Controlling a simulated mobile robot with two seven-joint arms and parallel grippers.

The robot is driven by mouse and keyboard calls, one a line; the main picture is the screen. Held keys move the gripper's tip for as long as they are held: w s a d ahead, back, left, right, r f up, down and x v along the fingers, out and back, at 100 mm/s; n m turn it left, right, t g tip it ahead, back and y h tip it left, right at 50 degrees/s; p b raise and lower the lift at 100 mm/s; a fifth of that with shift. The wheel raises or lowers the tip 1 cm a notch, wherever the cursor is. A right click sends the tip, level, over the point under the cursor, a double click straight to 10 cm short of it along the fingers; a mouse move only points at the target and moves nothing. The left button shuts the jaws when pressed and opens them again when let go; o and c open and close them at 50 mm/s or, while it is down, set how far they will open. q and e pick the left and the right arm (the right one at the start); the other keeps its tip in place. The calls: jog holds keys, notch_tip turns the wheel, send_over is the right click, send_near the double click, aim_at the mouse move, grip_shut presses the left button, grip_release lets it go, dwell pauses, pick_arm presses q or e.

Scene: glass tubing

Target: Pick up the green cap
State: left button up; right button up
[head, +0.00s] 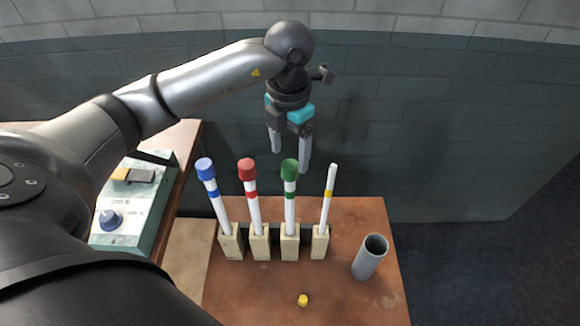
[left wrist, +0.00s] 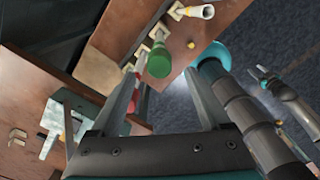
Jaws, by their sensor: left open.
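The green cap (head: 289,169) sits on top of an upright white tube with a green band (head: 290,188), which stands in a beige holder. My left gripper (head: 290,160) points down, with its two fingers apart and nothing held. In the head view its fingertips hang just above and behind the green cap; they do not appear to touch it. In the left wrist view the green cap (left wrist: 160,62) shows between and beyond the two fingers (left wrist: 160,78). My right arm's gripper (left wrist: 258,74) appears small at the right of the left wrist view; its jaws are unclear.
Blue-capped (head: 205,169) and red-capped (head: 247,169) tubes stand left of the green one. An uncapped yellow-banded tube (head: 329,195) stands right. A grey cylinder (head: 370,257) and loose yellow cap (head: 302,300) are on the brown table (head: 250,300). A dial box (head: 125,218) is left.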

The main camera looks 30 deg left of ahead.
aim_at(290, 164)
pick_arm(q)
notch_tip(290, 164, down, 5)
jog(key=shift+w+r, duration=0.15)
jog(key=shift+r, duration=0.05)
jog(key=shift+c, duration=0.2)
grip_shut()
dwell(0.4)
